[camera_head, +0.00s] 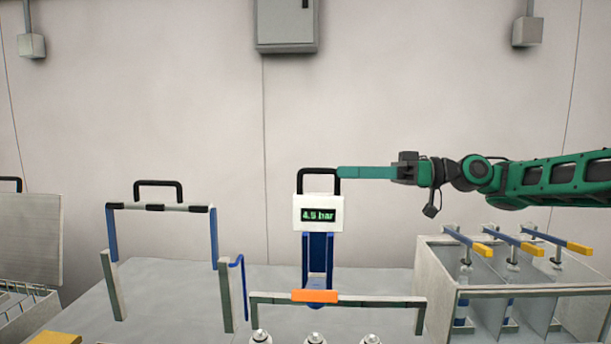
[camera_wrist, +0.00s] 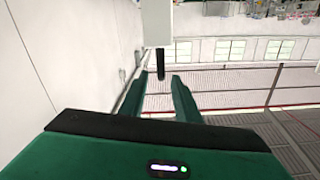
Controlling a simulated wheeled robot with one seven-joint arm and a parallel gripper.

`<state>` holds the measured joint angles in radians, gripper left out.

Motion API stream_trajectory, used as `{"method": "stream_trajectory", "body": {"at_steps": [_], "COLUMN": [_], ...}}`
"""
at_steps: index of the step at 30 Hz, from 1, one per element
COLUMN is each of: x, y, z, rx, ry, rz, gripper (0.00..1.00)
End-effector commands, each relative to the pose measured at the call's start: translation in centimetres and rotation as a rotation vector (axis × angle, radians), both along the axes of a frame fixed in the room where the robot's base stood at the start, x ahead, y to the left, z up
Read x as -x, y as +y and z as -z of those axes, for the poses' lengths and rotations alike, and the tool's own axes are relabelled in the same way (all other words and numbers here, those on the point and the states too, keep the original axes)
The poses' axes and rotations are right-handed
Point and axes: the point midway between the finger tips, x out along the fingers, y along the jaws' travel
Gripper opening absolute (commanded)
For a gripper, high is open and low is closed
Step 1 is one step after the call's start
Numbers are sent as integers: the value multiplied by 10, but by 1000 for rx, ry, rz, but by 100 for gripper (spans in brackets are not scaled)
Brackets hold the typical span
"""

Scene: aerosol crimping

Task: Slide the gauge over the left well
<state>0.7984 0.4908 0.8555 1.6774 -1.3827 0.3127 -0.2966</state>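The gauge (camera_head: 318,214) is a white box whose display reads "4.5 bar", with a black loop handle (camera_head: 318,171) on top and a blue frame (camera_head: 318,265) below. It stands upright near the middle, in line with the centre can. My gripper (camera_head: 341,172) comes in level from the right, its green fingertips at the handle's right side. In the wrist view, the fingers (camera_wrist: 163,80) are apart, with the dark handle end-on between their tips and a gap on either side. The left well is not clearly visible; a can top (camera_head: 261,337) shows at left below the rail.
A grey rail (camera_head: 380,302) with an orange block (camera_head: 314,296) crosses in front, above several can tops. A blue-posted frame with a black handle (camera_head: 158,190) stands left. A partitioned metal rack (camera_head: 435,270) with yellow-ended levers stands right, below my arm.

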Motion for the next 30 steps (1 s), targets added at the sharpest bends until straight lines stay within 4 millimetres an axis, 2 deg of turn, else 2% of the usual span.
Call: {"method": "stream_trajectory", "body": {"at_steps": [12,18,24,30], "x": [0,-1,-2,-2], "y": [71,97,106,107], "z": [0,1,1,1], "rx": [1,2,2,2], "ry": [1,2,2,2], "rz": [-8,-7,-5,-5], "gripper": [29,29,29,29]}}
